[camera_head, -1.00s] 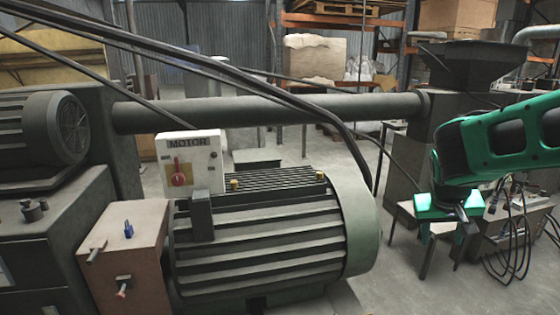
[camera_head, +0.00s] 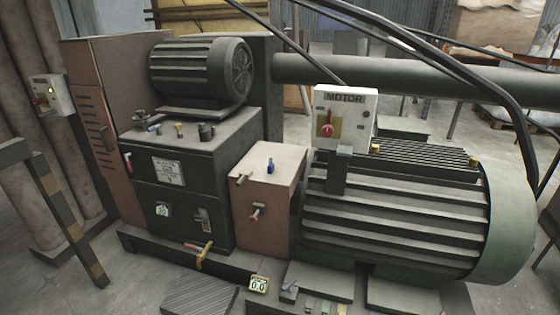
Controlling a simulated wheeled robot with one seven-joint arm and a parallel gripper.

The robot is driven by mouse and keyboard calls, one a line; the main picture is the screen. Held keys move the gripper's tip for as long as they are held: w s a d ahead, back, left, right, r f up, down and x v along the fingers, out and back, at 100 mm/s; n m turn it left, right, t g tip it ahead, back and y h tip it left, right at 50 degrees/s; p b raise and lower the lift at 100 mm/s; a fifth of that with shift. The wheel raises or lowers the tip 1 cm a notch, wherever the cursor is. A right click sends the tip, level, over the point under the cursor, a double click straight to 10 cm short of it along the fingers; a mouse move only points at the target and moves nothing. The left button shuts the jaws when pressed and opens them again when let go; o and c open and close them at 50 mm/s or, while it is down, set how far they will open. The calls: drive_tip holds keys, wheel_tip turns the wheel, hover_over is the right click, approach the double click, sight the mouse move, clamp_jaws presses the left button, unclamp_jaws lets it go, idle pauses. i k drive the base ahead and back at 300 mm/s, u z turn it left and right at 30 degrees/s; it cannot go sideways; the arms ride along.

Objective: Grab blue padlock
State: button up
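A small blue padlock (camera_head: 270,166) stands on top of the brown box (camera_head: 268,205), between the dark cabinet and the large motor. It looks upright and nothing touches it from above. My gripper is not in this view.
The large ribbed motor (camera_head: 400,210) with a white MOTOR switch box (camera_head: 344,118) is right of the brown box. A dark cabinet (camera_head: 180,185) carrying a smaller motor (camera_head: 200,70) is on the left. A striped railing (camera_head: 65,220) stands at the front left. Cables cross the upper right.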

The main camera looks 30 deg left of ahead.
sight(271, 167)
drive_tip(key=u, duration=1.4)
drive_tip(key=i, duration=1.65)
drive_tip(key=z, duration=0.35)
